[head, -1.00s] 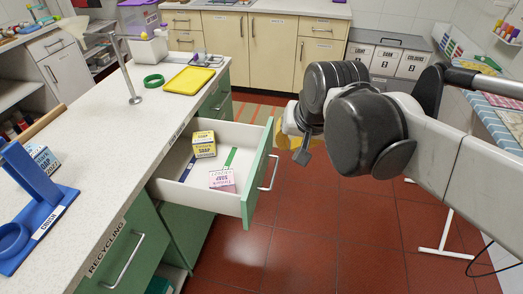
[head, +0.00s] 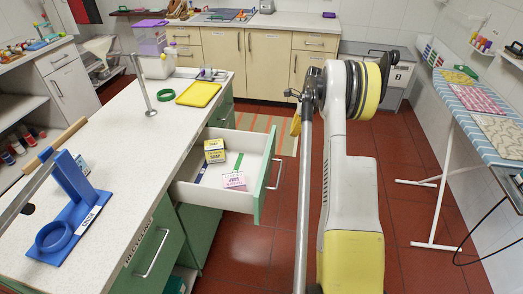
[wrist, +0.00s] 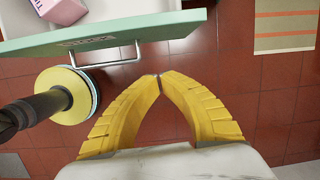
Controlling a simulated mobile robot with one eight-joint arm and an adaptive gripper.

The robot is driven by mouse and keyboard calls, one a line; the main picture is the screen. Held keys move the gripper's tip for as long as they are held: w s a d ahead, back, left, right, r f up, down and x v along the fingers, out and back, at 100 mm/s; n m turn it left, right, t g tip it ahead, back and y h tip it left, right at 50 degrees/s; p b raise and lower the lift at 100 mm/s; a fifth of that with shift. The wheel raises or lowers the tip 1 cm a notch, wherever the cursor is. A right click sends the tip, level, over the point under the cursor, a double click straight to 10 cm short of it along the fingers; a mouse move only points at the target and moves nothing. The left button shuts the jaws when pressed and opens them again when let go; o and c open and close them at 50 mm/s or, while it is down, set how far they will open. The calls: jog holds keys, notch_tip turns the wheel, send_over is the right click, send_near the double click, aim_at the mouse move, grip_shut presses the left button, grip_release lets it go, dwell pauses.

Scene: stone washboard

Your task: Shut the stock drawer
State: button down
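The stock drawer (head: 222,200) stands pulled out from the green cabinet under the counter. Its green front (head: 264,180) has a metal bar handle (head: 277,174). A yellow soap box (head: 214,151) and a pink soap box (head: 234,180) lie inside. In the wrist view the drawer front (wrist: 160,30) runs across the top, with its handle (wrist: 108,62) below it. My gripper (wrist: 158,77) has its yellow fingertips together, with nothing visible between them. The tips appear just right of the handle, apart from it. In the head view my arm mostly hides the gripper.
A blue stand (head: 72,205), a yellow tray (head: 198,94), a green ring (head: 166,96) and a metal post (head: 145,85) are on the counter (head: 130,160). A striped mat (head: 262,124) lies on the red tiled floor. An ironing board (head: 470,100) stands at the right.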

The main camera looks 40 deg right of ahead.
jog(key=w+a+b+x, duration=0.1)
jog(key=b+x, duration=0.3)
jog(key=x, duration=0.8)
jog(key=shift+w+a+m+b, duration=0.35)
jog(key=shift+w+a+m, duration=0.05)
jog(key=shift+w, duration=0.25)
